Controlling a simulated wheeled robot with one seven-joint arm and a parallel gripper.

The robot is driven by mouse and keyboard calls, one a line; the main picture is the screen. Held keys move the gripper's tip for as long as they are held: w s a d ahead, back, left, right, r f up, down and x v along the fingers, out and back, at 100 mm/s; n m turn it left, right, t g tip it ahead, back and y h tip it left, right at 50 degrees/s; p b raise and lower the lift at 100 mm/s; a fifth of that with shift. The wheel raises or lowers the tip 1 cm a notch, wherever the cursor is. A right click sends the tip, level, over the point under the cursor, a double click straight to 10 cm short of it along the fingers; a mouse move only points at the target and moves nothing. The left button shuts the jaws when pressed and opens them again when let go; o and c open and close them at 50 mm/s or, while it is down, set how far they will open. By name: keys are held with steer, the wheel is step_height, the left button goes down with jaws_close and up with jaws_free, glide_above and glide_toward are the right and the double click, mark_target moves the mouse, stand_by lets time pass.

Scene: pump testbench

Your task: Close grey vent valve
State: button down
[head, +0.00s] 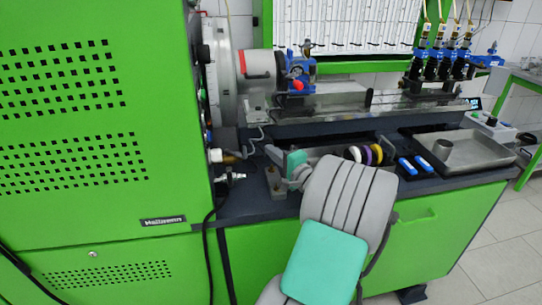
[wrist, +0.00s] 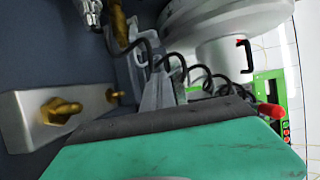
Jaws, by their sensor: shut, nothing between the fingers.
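No part stands out clearly as the grey vent valve. A grey metal block (head: 276,183) with brass fittings sits at the bench's left front. It also shows at the left of the wrist view (wrist: 28,122), with a brass tap (wrist: 60,110) on its face. My gripper (head: 270,151) is above and beside this block, with its fingers pointing left toward the green cabinet. In the wrist view my gripper's narrow grey fingers (wrist: 158,72) are together and empty. I cannot tell whether they touch anything. My teal-covered wrist hides what lies below the fingers.
The green cabinet (head: 100,190) stands close on the left. A brass-and-white fitting (head: 226,156) and a metal connector (head: 232,177) stick out from its side. Black coiled cables (wrist: 195,75) lie beyond the fingers. A metal tray (head: 480,152) and blue-and-white items (head: 408,166) are at the right.

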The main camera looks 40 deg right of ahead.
steer(key=w+a, duration=0.3)
steer(key=w, duration=0.2)
steer(key=shift+w, duration=0.3)
steer(key=shift+r+p, duration=0.1)
steer(key=shift+p, duration=0.3)
